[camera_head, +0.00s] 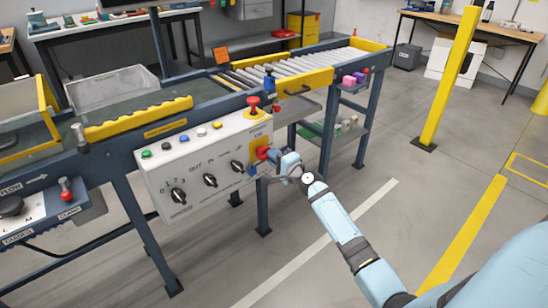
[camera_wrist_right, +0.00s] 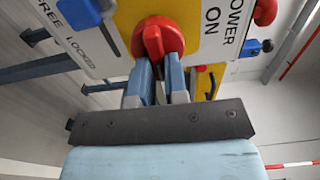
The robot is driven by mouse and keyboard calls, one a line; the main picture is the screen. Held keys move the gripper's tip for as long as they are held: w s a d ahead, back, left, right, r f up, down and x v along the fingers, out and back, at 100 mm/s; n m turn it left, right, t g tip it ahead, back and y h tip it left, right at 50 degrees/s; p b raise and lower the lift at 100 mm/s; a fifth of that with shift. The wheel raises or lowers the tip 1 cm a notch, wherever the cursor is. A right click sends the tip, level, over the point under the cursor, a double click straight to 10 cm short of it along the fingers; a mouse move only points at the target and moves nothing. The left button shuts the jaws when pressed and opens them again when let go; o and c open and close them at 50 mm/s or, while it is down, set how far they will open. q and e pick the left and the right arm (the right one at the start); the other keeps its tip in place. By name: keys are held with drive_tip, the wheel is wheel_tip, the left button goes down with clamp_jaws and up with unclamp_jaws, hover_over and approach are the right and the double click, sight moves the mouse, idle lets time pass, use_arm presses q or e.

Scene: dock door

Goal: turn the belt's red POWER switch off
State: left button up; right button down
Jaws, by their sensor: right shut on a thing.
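The red POWER switch (camera_head: 262,152) sits on a yellow plate at the right end of the belt's white control panel (camera_head: 205,160). In the right wrist view the red switch (camera_wrist_right: 153,36) is at the top middle, its handle pointing down the picture towards my fingers. The words POWER and ON show to its right. My right gripper (camera_head: 272,163) is at the switch, and its two fingers (camera_wrist_right: 158,75) are shut on the handle. The fingers hide the handle's lower end. My left gripper is in neither view.
A red mushroom button (camera_head: 253,104) stands above the switch. A blue lever part (camera_wrist_right: 80,12) marked FREE and LOCKED is beside it. Black knobs (camera_head: 210,180) and coloured buttons (camera_head: 201,132) are on the panel. The floor to the right is open up to a yellow post (camera_head: 450,80).

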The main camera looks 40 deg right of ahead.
drive_tip(key=c, duration=1.1)
unclamp_jaws()
drive_tip(key=shift+c, duration=0.2)
drive_tip(key=s+d, duration=0.1)
drive_tip(key=s, duration=1.2)
drive_tip(key=shift+s+p, duration=0.4)
drive_tip(key=shift+p, duration=0.05)
